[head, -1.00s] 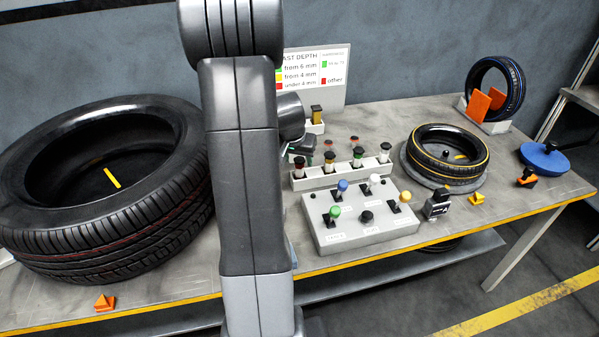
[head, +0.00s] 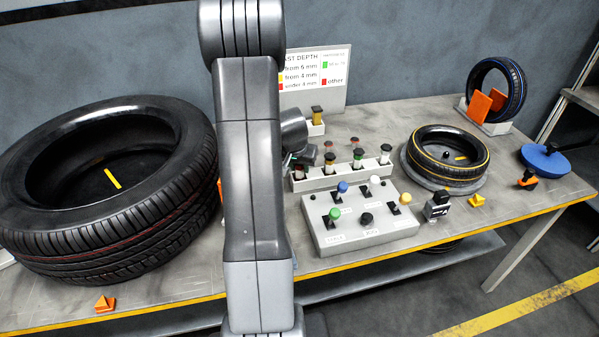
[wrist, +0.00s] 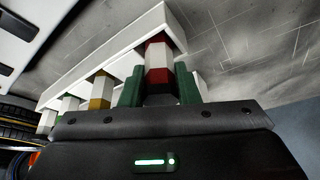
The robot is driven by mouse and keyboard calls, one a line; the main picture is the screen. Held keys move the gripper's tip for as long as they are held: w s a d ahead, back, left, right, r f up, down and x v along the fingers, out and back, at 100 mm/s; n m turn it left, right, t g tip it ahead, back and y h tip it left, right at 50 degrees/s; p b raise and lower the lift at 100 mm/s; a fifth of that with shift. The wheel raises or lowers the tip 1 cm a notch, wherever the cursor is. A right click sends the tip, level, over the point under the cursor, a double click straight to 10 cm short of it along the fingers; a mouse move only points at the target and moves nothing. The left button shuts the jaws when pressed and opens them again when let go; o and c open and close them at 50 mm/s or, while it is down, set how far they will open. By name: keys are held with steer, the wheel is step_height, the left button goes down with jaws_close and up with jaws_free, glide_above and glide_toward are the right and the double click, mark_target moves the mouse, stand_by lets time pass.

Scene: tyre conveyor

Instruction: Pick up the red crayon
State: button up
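The red crayon (wrist: 158,54) stands in the white rack in the wrist view, with a red band, a white body and a dark cap towards my palm. My gripper (wrist: 160,80) has its two green fingers apart, one on each side of this crayon. A narrow gap seems to show beside the left finger; firm contact is not visible. In the head view my gripper (head: 304,157) is low over the left end of the rack (head: 345,177), partly behind my arm. The red crayon is largely hidden there.
Other crayons, yellow (wrist: 101,88) and green among them, stand in line in the rack. A button panel (head: 362,222) lies in front. A big tyre (head: 110,190) is at left, a smaller tyre (head: 448,155) at right. A sign (head: 316,72) stands behind.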

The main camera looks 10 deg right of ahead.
step_height(320, 180, up, 10)
stand_by(0.7)
